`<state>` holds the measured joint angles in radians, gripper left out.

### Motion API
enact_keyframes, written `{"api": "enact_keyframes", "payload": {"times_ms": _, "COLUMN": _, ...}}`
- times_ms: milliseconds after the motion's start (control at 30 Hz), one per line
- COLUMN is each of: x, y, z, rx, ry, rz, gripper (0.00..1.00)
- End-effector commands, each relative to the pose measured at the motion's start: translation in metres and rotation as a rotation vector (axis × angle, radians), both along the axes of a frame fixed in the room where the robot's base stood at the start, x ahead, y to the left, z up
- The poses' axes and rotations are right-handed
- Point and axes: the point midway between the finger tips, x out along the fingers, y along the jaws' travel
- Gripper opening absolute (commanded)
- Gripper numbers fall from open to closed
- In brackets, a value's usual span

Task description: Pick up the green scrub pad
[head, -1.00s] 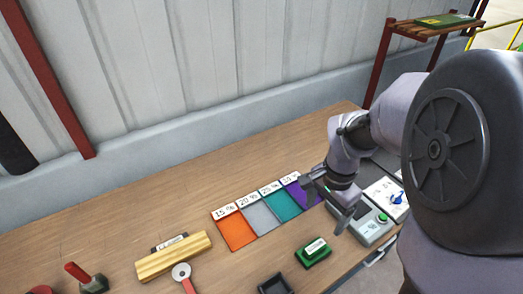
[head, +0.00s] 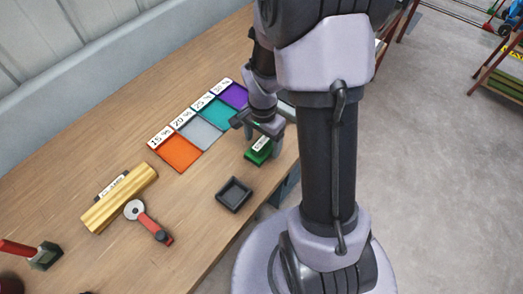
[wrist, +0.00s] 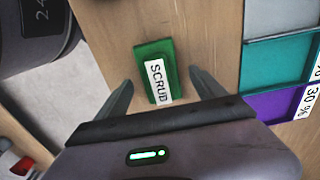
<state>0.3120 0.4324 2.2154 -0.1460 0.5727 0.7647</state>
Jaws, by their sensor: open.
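The green scrub pad (head: 259,151) lies on the wooden bench near its front edge. In the wrist view the pad (wrist: 148,62) carries a white label reading SCRUB and lies ahead of my fingers, roughly between their lines. My gripper (head: 264,137) is just above the pad in the head view and partly covers it. In the wrist view my gripper (wrist: 160,88) is open and empty, with one finger to either side of the pad's near end. I cannot tell the exact height gap.
Orange (head: 175,153), grey, teal and purple labelled trays lie behind the pad. A small black tray (head: 234,194) is to its left. A wooden block (head: 119,199) and a red-handled round tool (head: 149,221) lie farther left. The bench edge is close in front.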

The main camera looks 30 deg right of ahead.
Motion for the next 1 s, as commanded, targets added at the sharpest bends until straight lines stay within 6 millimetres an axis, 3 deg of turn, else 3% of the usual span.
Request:
{"api": "enact_keyframes", "payload": {"times_ms": 67, "x": 0.000, "y": 0.000, "z": -0.016, "rx": 0.001, "ry": 0.001, "rz": 0.000, "gripper": 0.80}}
{"api": "enact_keyframes", "payload": {"times_ms": 267, "x": 0.000, "y": 0.000, "z": -0.013, "rx": 0.000, "ry": 0.000, "rz": 0.000, "gripper": 0.78}}
{"api": "enact_keyframes", "payload": {"times_ms": 600, "x": 0.000, "y": 0.000, "z": -0.013, "rx": 0.000, "ry": 0.000, "rz": 0.001, "gripper": 0.13}}
{"api": "enact_keyframes", "payload": {"times_ms": 867, "x": 0.001, "y": 0.000, "z": -0.011, "rx": -0.001, "ry": -0.001, "rz": 0.001, "gripper": 0.13}}
{"api": "enact_keyframes", "payload": {"times_ms": 1000, "x": 0.004, "y": -0.002, "z": 0.002, "rx": -0.001, "ry": -0.003, "rz": 0.002, "gripper": 0.13}}
